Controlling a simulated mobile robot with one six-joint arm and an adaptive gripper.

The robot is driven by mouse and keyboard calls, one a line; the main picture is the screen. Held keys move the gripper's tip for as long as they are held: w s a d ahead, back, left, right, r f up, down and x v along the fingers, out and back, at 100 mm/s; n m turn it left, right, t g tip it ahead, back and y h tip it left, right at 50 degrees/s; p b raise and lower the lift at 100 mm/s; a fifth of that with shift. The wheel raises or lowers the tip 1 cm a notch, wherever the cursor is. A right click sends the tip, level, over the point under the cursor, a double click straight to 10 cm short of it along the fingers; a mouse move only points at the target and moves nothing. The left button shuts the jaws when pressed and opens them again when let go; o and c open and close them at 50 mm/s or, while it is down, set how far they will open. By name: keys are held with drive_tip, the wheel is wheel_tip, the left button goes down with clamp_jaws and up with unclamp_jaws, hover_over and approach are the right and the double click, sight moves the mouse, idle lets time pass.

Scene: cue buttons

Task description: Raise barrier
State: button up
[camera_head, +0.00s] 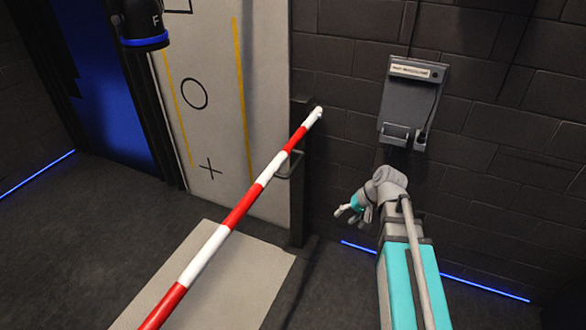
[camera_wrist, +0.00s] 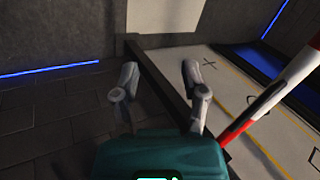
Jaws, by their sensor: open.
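The barrier is a red and white striped pole (camera_head: 246,206). In the head view it runs from a dark post (camera_head: 300,190) at the wall down to the lower left. Part of the pole also shows at the right of the wrist view (camera_wrist: 268,98). My gripper (camera_head: 347,212) is open and empty, to the right of the post and apart from the pole. In the wrist view its two fingers (camera_wrist: 158,78) are spread with nothing between them.
A grey wall box (camera_head: 411,98) with a handle and a cable hangs above my arm. A pale panel with symbols (camera_head: 215,110) stands behind the pole. A light mat (camera_head: 240,290) lies on the floor under it. A dark lamp-like object (camera_head: 140,25) hangs at upper left.

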drive_tip(key=w+a+r+m+t+y+b, duration=0.1)
drive_tip(key=w+a+r+y+b, duration=0.2)
drive_tip(key=w, duration=0.4)
drive_tip(key=m+t+y+b, duration=0.2)
drive_tip(key=t+y, duration=0.1)
drive_tip(key=y, duration=0.3)
approach(297, 161)
drive_tip(key=v, duration=0.3)
drive_tip(key=shift+s+d+f, duration=0.2)
drive_tip(key=shift+d, duration=0.1)
drive_tip(key=shift+a+f, duration=0.1)
drive_tip(key=shift+a, duration=0.05)
drive_tip(key=b+x, duration=0.2)
drive_tip(key=x, duration=1.1)
drive_tip(key=shift+w+a+f, duration=0.1)
drive_tip(key=shift+w+a, duration=0.05)
drive_tip(key=shift+a, duration=0.05)
